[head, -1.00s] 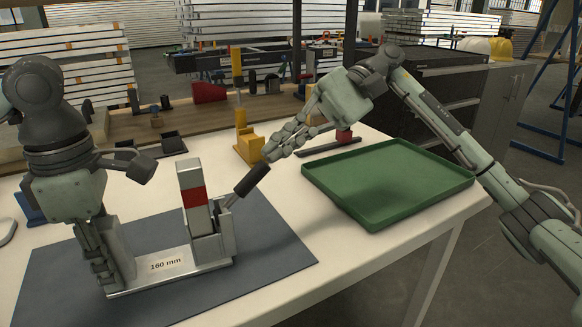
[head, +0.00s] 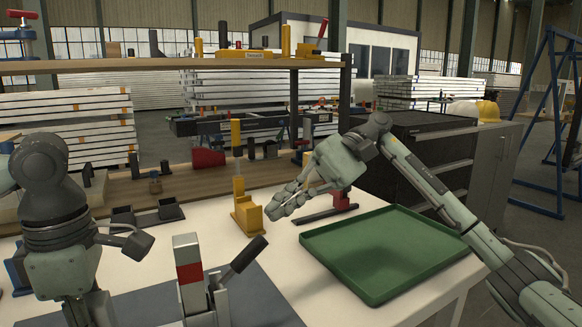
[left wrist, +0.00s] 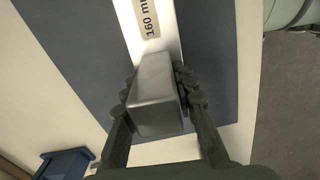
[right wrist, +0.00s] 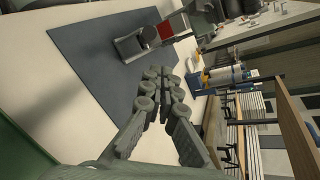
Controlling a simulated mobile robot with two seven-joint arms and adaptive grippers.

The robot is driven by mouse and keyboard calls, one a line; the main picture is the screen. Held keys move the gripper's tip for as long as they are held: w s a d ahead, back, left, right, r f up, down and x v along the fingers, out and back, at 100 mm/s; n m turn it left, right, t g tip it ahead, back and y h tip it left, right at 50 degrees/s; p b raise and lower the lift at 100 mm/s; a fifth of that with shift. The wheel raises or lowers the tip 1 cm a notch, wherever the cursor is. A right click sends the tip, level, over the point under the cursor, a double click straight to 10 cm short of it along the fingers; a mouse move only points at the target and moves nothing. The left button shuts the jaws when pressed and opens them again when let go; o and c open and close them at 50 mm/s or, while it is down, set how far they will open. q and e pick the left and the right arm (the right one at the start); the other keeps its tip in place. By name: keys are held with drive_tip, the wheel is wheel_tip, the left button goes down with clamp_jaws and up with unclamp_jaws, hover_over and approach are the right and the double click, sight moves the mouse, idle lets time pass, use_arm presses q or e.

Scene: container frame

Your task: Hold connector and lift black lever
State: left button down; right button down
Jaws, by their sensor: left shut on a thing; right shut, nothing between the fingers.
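The connector is a metal piece with an upright silver post with a red band (head: 188,276) in the head view. Its black lever (head: 243,255) slants up and right from a bracket beside the post. My left gripper (left wrist: 156,84) is shut on the connector's grey metal end block (left wrist: 155,105) in the left wrist view, a finger on each side; its fingers are below the head view's edge. My right gripper (head: 275,211) is shut and empty, beyond the lever's tip and apart from it. The red band (right wrist: 165,29) shows past its closed fingertips (right wrist: 161,73) in the right wrist view.
The connector lies on a dark blue mat (right wrist: 95,60) on a white table. A green tray (head: 385,250) is at right, under my right arm.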

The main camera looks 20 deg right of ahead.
use_arm(q)
drive_tip(key=shift+f, duration=0.1)
use_arm(e)
drive_tip(key=w+d+r, duration=0.2)
drive_tip(key=d+r, duration=0.4)
drive_tip(key=r, duration=0.1)
drive_tip(key=shift+r, duration=0.35)
drive_tip(key=h, duration=0.2)
approach(242, 264)
drive_tip(key=w+a+f, duration=0.1)
drive_tip(key=a+f, duration=0.3)
drive_tip(key=shift+w+d+f, duration=0.1)
drive_tip(key=shift+d, duration=0.1)
